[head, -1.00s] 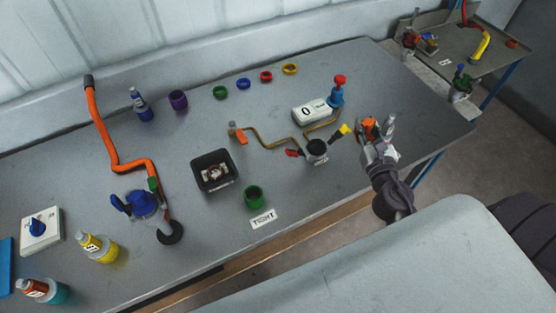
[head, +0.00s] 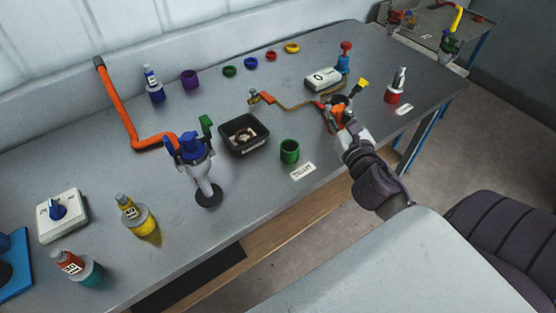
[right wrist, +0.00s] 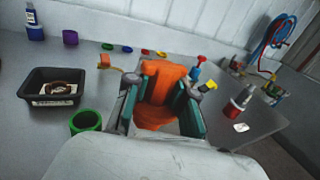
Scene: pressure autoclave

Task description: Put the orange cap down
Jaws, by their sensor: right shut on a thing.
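The orange cap (right wrist: 160,95) is held between the teal finger pads of my right gripper (right wrist: 160,112) in the right wrist view. In the head view my right gripper (head: 338,117) is shut on the orange cap (head: 342,112), above or in front of the dark pot with red and yellow handles, and partly hides that pot. I cannot tell how high the cap is above the table. My left gripper is not in view.
A red-based bottle (head: 395,90) stands to the right of my gripper. A green cup (head: 290,151) and a black tray (head: 243,146) are to the left. Bare table lies beyond the red-based bottle's label.

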